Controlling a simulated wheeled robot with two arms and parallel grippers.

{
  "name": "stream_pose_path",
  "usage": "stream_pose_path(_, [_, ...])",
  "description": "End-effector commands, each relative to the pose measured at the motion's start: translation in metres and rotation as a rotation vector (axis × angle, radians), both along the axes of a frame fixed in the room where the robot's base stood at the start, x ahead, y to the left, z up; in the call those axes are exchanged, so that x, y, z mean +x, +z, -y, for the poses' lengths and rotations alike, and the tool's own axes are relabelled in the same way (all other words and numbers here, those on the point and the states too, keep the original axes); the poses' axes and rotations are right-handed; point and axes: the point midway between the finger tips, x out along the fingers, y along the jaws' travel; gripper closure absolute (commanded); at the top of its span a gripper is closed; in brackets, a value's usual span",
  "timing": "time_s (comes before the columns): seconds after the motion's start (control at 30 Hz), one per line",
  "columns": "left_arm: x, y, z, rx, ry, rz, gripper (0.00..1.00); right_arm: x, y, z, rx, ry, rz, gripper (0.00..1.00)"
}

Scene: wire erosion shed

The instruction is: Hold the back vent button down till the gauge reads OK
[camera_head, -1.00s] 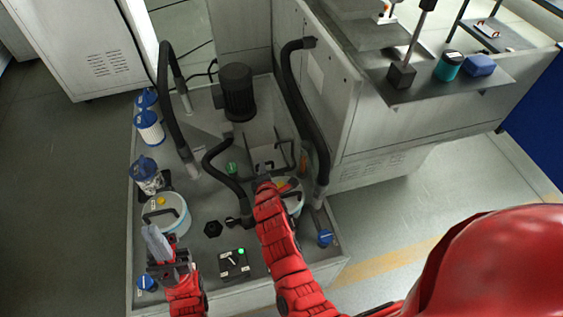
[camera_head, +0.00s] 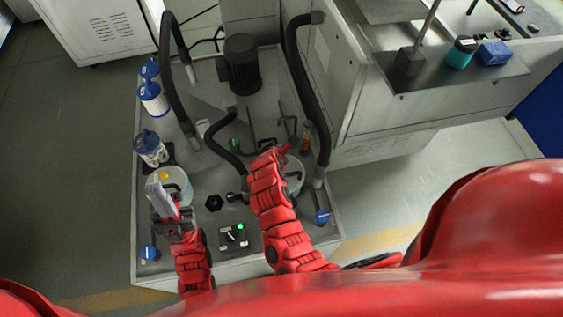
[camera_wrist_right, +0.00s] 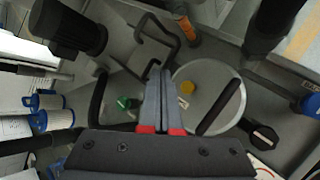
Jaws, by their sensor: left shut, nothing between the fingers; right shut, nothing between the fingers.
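A round pale lid (camera_wrist_right: 205,95) with a black handle carries a yellow button (camera_wrist_right: 188,87), which I take for the vent button, in the right wrist view. My right gripper (camera_wrist_right: 167,78) is shut and empty, its fingertips beside the yellow button at the lid's left edge; contact cannot be told. In the head view my right arm covers most of this canister (camera_head: 297,175). A second canister (camera_head: 182,184) with a yellow button (camera_head: 165,175) stands at the left. My left gripper (camera_head: 157,190) is shut and empty in front of it. I cannot make out a gauge reading.
A black control box (camera_head: 233,237) with a lit green light sits near the tank's front edge. Black hoses (camera_head: 308,90) arch over the tank, and a dark motor (camera_head: 241,65) stands at the back. Blue-capped filters (camera_head: 152,97) line the left edge. A green knob (camera_wrist_right: 124,102) lies near the lid.

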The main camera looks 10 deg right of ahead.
Motion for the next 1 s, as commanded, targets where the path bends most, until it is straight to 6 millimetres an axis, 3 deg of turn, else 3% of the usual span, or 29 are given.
stream_pose_path(0.47, [0.0,-0.067,0.0,0.0,0.0,0.0,1.0,0.0,-0.063,0.0,0.001,0.0,0.002,1.0])
stream_pose_path(0.7, [0.0,-0.072,0.0,0.0,0.0,0.0,1.0,0.0,-0.082,0.0,-0.001,0.002,0.0,1.0])
stream_pose_path(1.0, [0.0,-0.072,0.0,0.0,0.0,0.0,1.0,0.0,-0.083,0.0,0.0,0.001,0.001,1.0])
